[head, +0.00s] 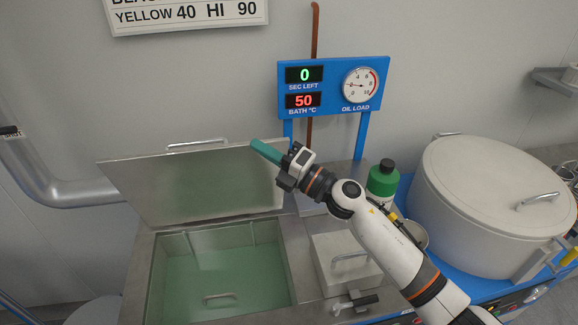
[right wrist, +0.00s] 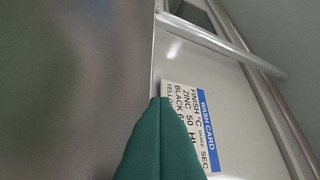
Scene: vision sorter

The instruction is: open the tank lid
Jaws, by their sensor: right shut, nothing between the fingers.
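The tank (head: 292,262) holds green liquid, and a handle shape shows at its bottom. Its grey metal lid (head: 190,190) stands raised and tilted back behind the opening, with a bar handle (head: 196,145) along its top edge. My right gripper (head: 256,146), with teal fingers, is shut and empty at the lid's upper right corner. I cannot tell whether it touches the lid. In the right wrist view the shut fingers (right wrist: 163,112) point up along the lid's blurred grey face (right wrist: 75,90). My left gripper is not in view.
A smaller lidded box (head: 340,275) sits right of the tank, with a black-handled valve (head: 355,303) in front. A green bottle (head: 383,180) and a large round lidded vessel (head: 490,205) stand further right. A blue display panel (head: 335,85) reads 0 and 50.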

